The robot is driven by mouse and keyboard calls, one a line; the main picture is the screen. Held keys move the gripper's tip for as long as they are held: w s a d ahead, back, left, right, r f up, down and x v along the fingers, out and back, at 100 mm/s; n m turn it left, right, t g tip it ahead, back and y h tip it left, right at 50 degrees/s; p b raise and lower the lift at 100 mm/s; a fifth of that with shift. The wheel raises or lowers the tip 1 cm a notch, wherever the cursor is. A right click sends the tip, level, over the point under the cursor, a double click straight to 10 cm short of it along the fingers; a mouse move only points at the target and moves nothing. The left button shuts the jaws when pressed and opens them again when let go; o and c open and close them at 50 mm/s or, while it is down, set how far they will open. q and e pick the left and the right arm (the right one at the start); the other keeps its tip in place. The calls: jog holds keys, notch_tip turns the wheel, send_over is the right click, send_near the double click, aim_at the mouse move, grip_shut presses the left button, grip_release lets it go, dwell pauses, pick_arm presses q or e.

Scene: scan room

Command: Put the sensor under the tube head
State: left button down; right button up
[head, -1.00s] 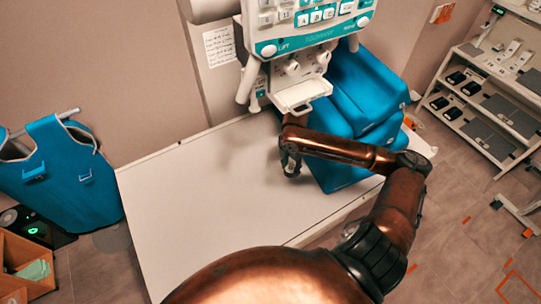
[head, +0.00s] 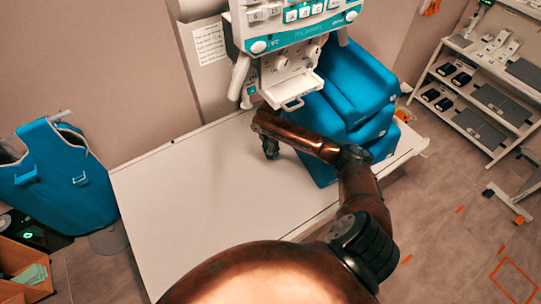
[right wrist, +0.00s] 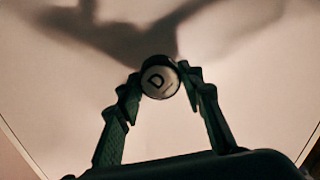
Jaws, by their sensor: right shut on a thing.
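The tube head (head: 288,68) hangs over the back of the white table, with a teal-and-white control panel above a pale box and handle. My right gripper (head: 271,154) is over the table, in front of and below the tube head, slightly left of its handle. In the right wrist view, my right gripper (right wrist: 160,80) is shut on a small round piece marked "D", which looks like the sensor (right wrist: 157,84). The sensor cannot be made out in the head view. My left gripper is not in view.
The white table (head: 190,200) is bare on its left and front. Blue padded blocks (head: 355,85) stand at its back right, close beside my right arm. A blue apron (head: 55,170) hangs at the left. A shelf rack (head: 480,95) stands at the right.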

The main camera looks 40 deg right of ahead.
aim_at(271, 152)
jog(key=shift+f, duration=1.55)
jog(key=shift+f, duration=0.1)
jog(key=o, duration=1.2)
notch_tip(271, 152, up, 12)
jog(key=shift+r, duration=0.15)
jog(key=shift+a, duration=0.1)
